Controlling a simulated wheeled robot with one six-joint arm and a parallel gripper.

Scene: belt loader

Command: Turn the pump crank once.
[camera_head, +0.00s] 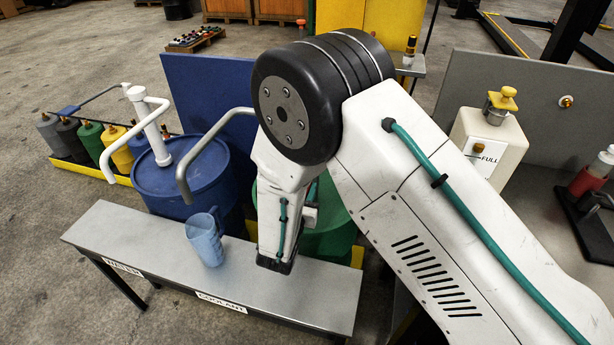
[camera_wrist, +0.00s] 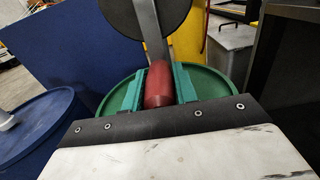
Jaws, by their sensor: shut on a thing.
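In the wrist view, my gripper (camera_wrist: 158,88) has its two green fingers shut on a red crank handle (camera_wrist: 159,84). A grey metal crank arm (camera_wrist: 151,38) runs up from the handle to a dark round disc (camera_wrist: 140,12). The green drum (camera_wrist: 212,82) lies behind and below the handle. In the head view, my arm hides the crank and the gripper, and only part of the green drum (camera_head: 328,225) shows.
A blue drum (camera_head: 180,185) with a white pump stands left of the green one. A blue jug (camera_head: 205,240) stands on the grey bench (camera_head: 130,235), labelled WATER and COOLANT. A white tank (camera_head: 488,140) stands at the right. A blue panel (camera_head: 208,88) rises behind the drums.

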